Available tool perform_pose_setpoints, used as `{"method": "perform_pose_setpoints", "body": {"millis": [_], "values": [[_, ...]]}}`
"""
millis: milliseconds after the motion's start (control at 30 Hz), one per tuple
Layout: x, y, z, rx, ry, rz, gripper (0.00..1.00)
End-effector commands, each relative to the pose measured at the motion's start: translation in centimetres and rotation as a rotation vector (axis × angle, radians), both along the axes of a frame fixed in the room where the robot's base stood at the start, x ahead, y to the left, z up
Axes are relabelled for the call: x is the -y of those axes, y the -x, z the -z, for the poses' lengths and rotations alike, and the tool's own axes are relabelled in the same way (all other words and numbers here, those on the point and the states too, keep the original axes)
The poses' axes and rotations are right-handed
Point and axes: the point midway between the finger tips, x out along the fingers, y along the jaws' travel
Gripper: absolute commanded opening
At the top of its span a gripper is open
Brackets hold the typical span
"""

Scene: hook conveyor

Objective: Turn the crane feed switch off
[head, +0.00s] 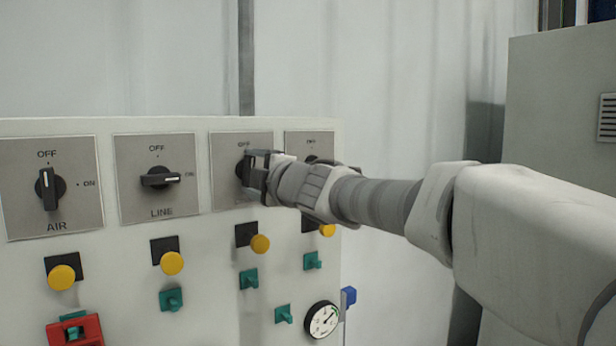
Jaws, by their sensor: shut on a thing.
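A pale panel (200,222) carries a row of rotary switches on grey plates. My gripper (254,170) is shut on the black knob of the third switch from the left (243,168). OFF shows above that knob, but my gripper hides most of the knob and the name below, so I cannot read which switch it is or which way it points. The fourth switch (311,157) is mostly hidden behind my gripper. No CRANE label is readable.
The AIR switch (48,189) stands upright at OFF. The LINE switch (160,180) lies sideways toward ON. Below are yellow buttons (172,263), green toggles (171,299), a red-framed switch (74,330) and a gauge (322,319). A grey cabinet (560,110) stands at right.

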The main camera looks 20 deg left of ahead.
Motion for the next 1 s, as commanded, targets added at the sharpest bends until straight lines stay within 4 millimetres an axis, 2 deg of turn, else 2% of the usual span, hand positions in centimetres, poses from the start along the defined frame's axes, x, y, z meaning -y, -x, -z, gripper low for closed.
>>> {"method": "perform_pose_setpoints", "body": {"millis": [400, 867, 900, 1000], "values": [[-0.03, 0.04, 0.01, 0.111, 0.089, -0.001, 0.22], [-0.03, 0.03, 0.01, 0.121, 0.097, -0.001, 0.22], [-0.03, 0.03, 0.01, 0.121, 0.097, -0.001, 0.83], [-0.02, 0.03, 0.02, 0.120, 0.096, -0.001, 1.00]]}}
